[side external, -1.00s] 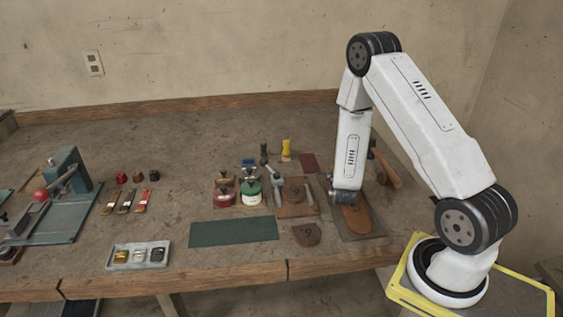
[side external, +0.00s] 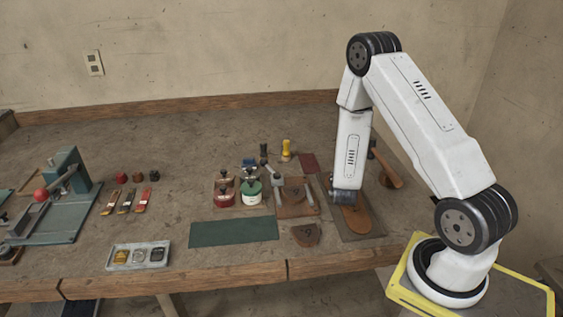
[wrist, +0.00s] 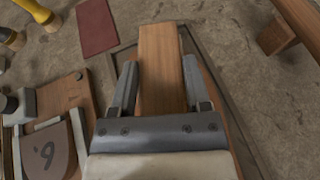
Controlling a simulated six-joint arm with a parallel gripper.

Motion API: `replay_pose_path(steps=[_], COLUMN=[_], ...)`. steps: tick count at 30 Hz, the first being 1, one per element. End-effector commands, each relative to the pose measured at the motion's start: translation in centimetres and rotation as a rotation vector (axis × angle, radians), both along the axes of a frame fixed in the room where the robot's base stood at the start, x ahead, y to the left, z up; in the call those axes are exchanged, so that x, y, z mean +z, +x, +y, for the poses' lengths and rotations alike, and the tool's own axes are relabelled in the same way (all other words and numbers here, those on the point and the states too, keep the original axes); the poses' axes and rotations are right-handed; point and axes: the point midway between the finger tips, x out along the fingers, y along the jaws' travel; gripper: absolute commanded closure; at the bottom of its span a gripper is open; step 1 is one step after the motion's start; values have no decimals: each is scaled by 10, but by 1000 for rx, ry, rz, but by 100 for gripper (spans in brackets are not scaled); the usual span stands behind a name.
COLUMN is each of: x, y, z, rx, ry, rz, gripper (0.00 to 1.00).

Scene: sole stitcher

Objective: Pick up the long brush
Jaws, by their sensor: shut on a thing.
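The long brush (wrist: 161,52) shows in the wrist view as a long, straight piece of light brown wood running away from my gripper. My gripper (wrist: 160,80) has one grey finger on each side of the wood and is shut on it. The near end of the brush is hidden behind the gripper's grey crossbar, and its bristles do not show. In the side view my gripper (side external: 345,197) is low over the right part of the bench, above a brown sole-shaped piece (side external: 358,218) on a dark mat. I cannot tell whether the brush touches what is under it.
A wooden-handled tool (side external: 388,173) lies right of the mat. A dark red patch (side external: 308,163) lies behind, and a yellow-topped tool (side external: 286,149) stands near it. Red and green jars (side external: 250,192) stand left. A green mat (side external: 233,231) lies bare in front.

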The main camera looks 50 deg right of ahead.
Motion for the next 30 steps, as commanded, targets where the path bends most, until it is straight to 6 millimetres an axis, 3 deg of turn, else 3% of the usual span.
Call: replay_pose_path(steps=[11,30], x=[12,79], y=[0,0], z=[0,0], rx=[0,0], ry=[2,0], rz=[0,-2], gripper=[100,100])
